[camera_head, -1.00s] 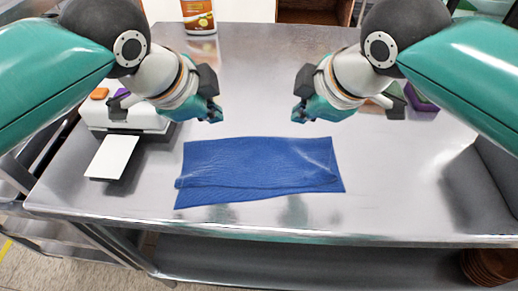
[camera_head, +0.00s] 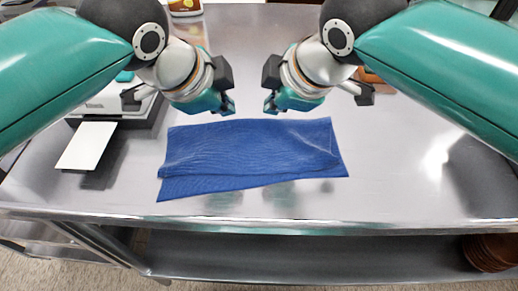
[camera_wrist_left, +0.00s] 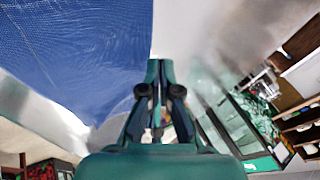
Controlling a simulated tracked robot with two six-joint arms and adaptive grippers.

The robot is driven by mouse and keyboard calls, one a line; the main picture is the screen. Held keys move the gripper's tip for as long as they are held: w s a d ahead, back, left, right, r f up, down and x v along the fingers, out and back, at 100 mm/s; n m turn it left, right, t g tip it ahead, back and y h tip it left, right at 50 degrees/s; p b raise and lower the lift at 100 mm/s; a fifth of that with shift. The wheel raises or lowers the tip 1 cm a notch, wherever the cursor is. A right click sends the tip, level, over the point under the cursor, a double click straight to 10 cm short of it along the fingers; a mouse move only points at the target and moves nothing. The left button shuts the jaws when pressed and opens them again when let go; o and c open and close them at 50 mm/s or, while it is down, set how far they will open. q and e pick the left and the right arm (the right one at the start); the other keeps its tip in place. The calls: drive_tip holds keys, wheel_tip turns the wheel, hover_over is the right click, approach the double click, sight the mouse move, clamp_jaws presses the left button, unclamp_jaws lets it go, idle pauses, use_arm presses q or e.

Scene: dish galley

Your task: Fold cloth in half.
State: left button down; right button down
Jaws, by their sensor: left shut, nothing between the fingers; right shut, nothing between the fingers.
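The blue cloth (camera_head: 250,150) lies folded over on the metal table, its fold along the back. The upper layer stops a little short of the lower layer, which shows as a strip along the front, widest at the left. My left gripper (camera_head: 229,106) and right gripper (camera_head: 270,106) are both shut and empty, side by side with a small gap, at the cloth's back edge. Whether they touch it I cannot tell. In the left wrist view, the left gripper (camera_wrist_left: 160,68) is shut with the cloth (camera_wrist_left: 75,50) to its left.
A white card (camera_head: 87,146) sticks out from a pale device (camera_head: 112,100) at the left. An orange-and-white bottle (camera_head: 185,7) stands at the back. The metal table (camera_head: 400,180) is clear right of the cloth. Brown stacked dishes (camera_head: 487,252) sit on the lower shelf.

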sight(233, 124)
use_arm(q)
drive_tip(key=shift+f, duration=0.1)
use_arm(e)
drive_tip(key=shift+f, duration=0.1)
